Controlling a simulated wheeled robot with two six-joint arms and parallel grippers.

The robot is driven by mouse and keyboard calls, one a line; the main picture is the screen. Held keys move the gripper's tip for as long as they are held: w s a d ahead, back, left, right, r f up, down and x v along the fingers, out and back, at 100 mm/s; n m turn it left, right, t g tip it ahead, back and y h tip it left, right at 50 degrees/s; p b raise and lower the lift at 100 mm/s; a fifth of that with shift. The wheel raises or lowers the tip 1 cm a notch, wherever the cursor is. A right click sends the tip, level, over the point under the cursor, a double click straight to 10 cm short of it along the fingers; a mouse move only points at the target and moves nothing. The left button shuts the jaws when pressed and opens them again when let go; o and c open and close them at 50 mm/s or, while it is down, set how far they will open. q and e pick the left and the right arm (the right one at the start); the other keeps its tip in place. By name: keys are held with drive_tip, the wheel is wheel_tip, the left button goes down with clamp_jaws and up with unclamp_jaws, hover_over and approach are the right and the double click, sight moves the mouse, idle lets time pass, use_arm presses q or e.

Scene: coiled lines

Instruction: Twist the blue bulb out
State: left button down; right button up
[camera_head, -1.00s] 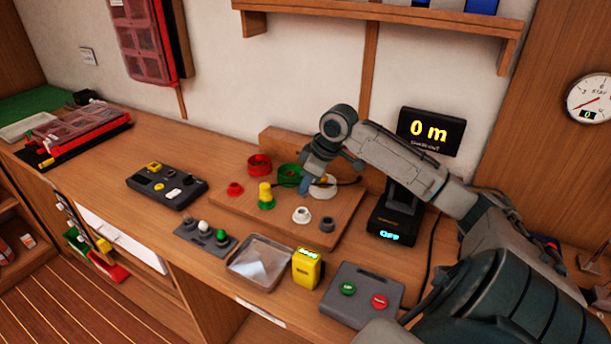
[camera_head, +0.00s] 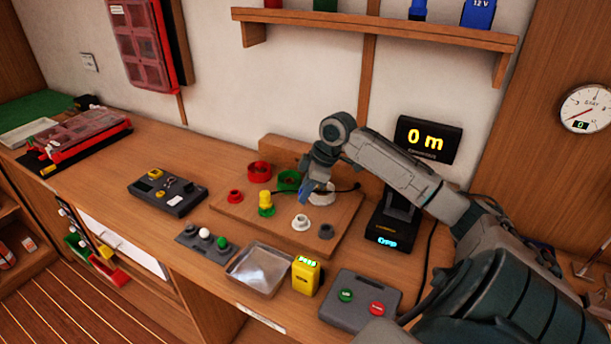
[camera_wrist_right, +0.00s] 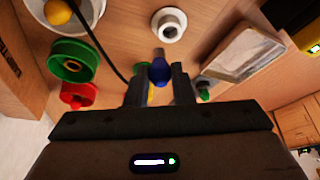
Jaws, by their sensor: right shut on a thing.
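A blue bulb (camera_wrist_right: 159,73) is pinched between the fingertips of my right gripper (camera_wrist_right: 160,88) in the wrist view. Its metal base (camera_wrist_right: 158,53) shows bare, clear of any socket. In the head view my right gripper (camera_head: 310,190) hangs over the wooden board (camera_head: 346,218), with a bit of the blue bulb (camera_head: 303,197) showing below it. The small white socket (camera_head: 301,222) looks empty and stands apart from the bulb; it also shows in the wrist view (camera_wrist_right: 169,24). A yellow bulb (camera_head: 265,197) stands in a green socket (camera_head: 266,210). My left gripper is out of view.
A grey holder (camera_head: 188,236) with white and green bulbs, a shallow tray (camera_head: 235,275), a yellow device (camera_head: 307,275) and a two-button box (camera_head: 335,305) stand in front of the board. Red (camera_head: 259,170) and green (camera_head: 289,179) rings stand behind. A shelf hangs above.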

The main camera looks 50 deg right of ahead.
drive_tip(key=shift+n, duration=0.3)
drive_tip(key=shift+w+r+n+g+y+p, duration=0.1)
drive_tip(key=shift+n+g+y+p, duration=0.25)
drive_tip(key=shift+n+p, duration=0.45)
drive_tip(key=shift+n, duration=0.7)
drive_tip(key=shift+p, duration=0.55)
